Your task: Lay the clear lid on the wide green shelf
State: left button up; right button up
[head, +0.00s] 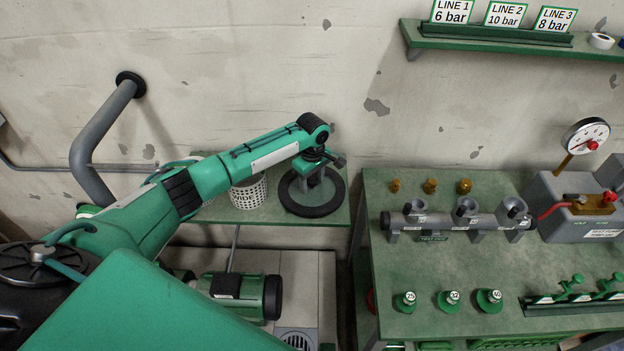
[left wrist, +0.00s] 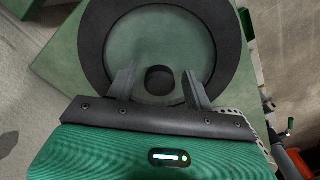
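The clear lid (head: 293,208), a see-through disc with a thick black rim, lies flat at the right end of a green shelf (head: 215,212) in the head view. In the left wrist view the lid (left wrist: 92,47) shows its round dark knob (left wrist: 160,79) at the centre. My left gripper (head: 314,186) points down over the middle of the lid. In the left wrist view its two fingers (left wrist: 159,88) stand apart on either side of the knob, with a gap on both sides. My right gripper is not in view.
A white perforated basket (head: 248,193) stands on the shelf just left of the lid. A green workbench (head: 400,262) with a pipe manifold (head: 455,222) is to the right, past a gap. A motor (head: 245,290) sits below. A sign shelf (head: 480,44) hangs upper right.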

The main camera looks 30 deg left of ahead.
aim_at(312, 179)
pick_arm(q)
notch_tip(312, 179, up, 12)
jog(key=b, duration=0.2)
jog(key=shift+r, duration=0.15)
dwell(0.4)
dwell(0.3)
